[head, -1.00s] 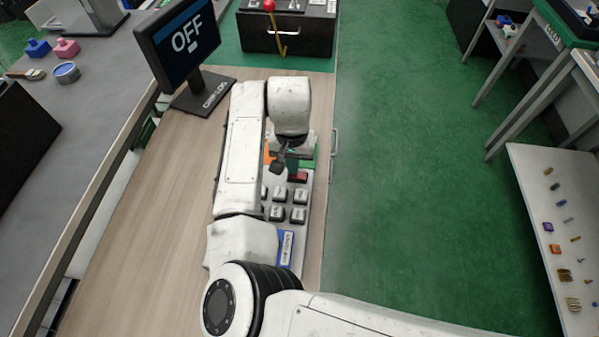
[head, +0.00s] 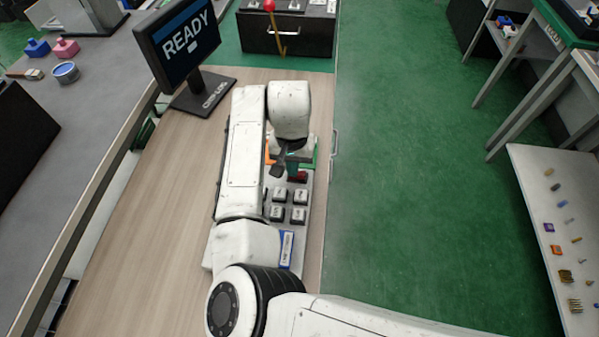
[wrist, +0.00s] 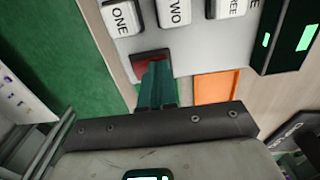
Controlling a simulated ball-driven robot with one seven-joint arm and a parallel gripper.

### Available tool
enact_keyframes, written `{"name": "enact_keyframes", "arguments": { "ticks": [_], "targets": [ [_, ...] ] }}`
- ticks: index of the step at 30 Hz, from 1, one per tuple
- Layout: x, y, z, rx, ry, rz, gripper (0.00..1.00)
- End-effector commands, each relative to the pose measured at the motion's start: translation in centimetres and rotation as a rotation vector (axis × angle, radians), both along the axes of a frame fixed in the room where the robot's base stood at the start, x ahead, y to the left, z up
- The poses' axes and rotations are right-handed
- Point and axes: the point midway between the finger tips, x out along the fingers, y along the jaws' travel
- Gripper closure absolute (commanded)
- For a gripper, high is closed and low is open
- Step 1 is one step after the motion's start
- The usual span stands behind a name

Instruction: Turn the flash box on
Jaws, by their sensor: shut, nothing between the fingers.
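The flash box is a grey panel (head: 296,240) on the wooden bench, with several white keys and a red button (head: 298,177) near its far end. My gripper (wrist: 155,75) is shut and empty, its fingertips at the red switch (wrist: 150,57) in the wrist view. They cover part of it, and I cannot tell whether they press on it. The white keys (wrist: 174,12) show above in that view, marked ONE and TWO. The monitor (head: 185,40) behind reads READY. My arm hides the panel's left side.
An orange patch (wrist: 215,86) lies beside the fingers. A black box with a red-knobbed lever (head: 269,6) stands at the bench's far end. The bench's left part (head: 150,220) is clear. Green floor (head: 410,180) lies to the right.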

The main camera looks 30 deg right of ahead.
Motion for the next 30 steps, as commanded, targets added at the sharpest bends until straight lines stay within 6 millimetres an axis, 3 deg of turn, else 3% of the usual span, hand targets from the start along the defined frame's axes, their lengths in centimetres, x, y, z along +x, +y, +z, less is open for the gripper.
{"name": "enact_keyframes", "arguments": {
  "ticks": [30],
  "targets": [
    [0.0,-0.1,6.9,-0.001,0.001,-0.001,1.0]
  ]
}}
